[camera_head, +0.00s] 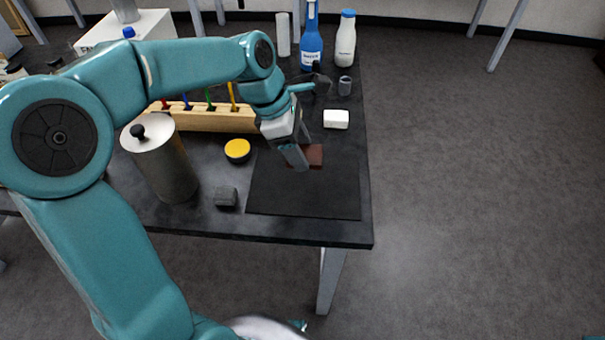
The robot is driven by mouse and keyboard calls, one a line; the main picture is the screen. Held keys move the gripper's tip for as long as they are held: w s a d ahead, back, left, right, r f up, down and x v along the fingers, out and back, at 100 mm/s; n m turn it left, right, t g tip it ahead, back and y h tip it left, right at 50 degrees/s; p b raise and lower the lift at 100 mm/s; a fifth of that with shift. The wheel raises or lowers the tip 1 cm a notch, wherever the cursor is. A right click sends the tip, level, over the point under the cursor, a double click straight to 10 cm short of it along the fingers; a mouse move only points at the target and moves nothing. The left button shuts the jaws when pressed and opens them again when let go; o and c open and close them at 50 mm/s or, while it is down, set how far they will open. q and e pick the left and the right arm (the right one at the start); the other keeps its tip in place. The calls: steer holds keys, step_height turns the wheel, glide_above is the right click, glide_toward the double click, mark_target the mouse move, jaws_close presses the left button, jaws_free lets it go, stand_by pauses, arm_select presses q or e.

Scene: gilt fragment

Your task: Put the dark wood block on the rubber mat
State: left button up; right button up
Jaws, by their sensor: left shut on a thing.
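The dark wood block (315,155) is a reddish-brown piece at the far part of the black rubber mat (305,195). My left gripper (303,155) is shut on the block, and its fingers hide the block's left part. The block appears over the mat; I cannot tell whether it touches the mat or is held just above it. The mat lies flat at the front right of the dark table. My right gripper does not show.
A white block (336,119) and a small grey cup (345,86) stand behind the mat. A grey cube (226,196), a yellow-topped puck (237,150) and a metal canister (161,160) are to the left. Blue (311,45) and white (345,40) bottles stand at the back.

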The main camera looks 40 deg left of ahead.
mark_target(307, 182)
arm_select(q)
step_height(307, 182, down, 4)
steer(key=shift+r, duration=0.2)
steer(key=shift+w+f+b, duration=0.1)
steer(key=shift+f+b, duration=0.4)
steer(key=shift+f, duration=1.4)
steer(key=shift+f, duration=0.15)
steer(key=o, duration=1)
steer(key=shift+o, duration=0.2)
steer(key=shift+d, duration=0.1)
